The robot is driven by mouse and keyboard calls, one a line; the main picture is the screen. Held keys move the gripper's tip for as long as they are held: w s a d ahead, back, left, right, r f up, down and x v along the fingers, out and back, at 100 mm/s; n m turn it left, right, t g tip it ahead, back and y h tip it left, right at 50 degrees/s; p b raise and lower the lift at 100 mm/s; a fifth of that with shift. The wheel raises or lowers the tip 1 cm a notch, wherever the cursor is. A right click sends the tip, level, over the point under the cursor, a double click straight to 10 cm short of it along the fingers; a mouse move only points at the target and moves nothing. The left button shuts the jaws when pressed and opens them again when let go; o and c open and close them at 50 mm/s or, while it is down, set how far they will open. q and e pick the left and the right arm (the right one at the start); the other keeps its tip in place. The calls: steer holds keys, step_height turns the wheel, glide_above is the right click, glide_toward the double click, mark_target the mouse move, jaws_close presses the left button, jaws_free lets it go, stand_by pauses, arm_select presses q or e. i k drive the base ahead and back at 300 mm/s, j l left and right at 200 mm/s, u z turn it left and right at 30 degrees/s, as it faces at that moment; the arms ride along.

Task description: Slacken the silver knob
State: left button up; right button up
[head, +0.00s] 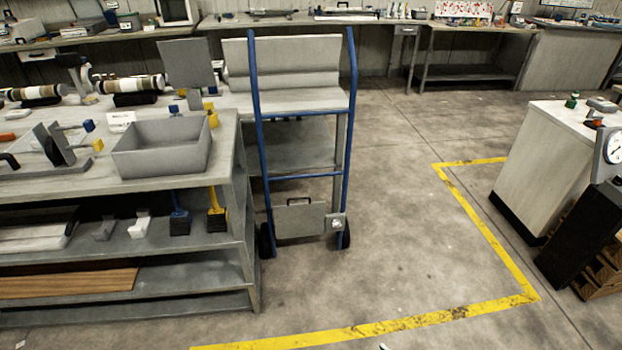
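I cannot make out a clear silver knob. A small pale silver fitting (336,224) shows at the lower right of the blue hand truck (352,95), beside its grey plate (299,220); it is too small to tell whether it is a knob. Neither of my grippers can be made out in the head view. A tiny pale tip shows at the bottom edge, too little to identify.
A grey workbench (190,184) with shelves stands at left, bearing a grey open bin (160,160), striped rolls and small tools. A white-topped cabinet (540,170) with a dial gauge (614,148) stands at right. Open floor with yellow lines (480,220) lies between.

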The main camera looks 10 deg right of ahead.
mark_target(336, 223)
steer(key=i+l, duration=0.45)
steer(key=l, duration=0.3)
steer(key=i+l, duration=0.45)
steer(key=l, duration=0.3)
steer(key=i+l+u, duration=0.1)
steer(key=i+l, duration=0.35)
steer(key=l, duration=0.3)
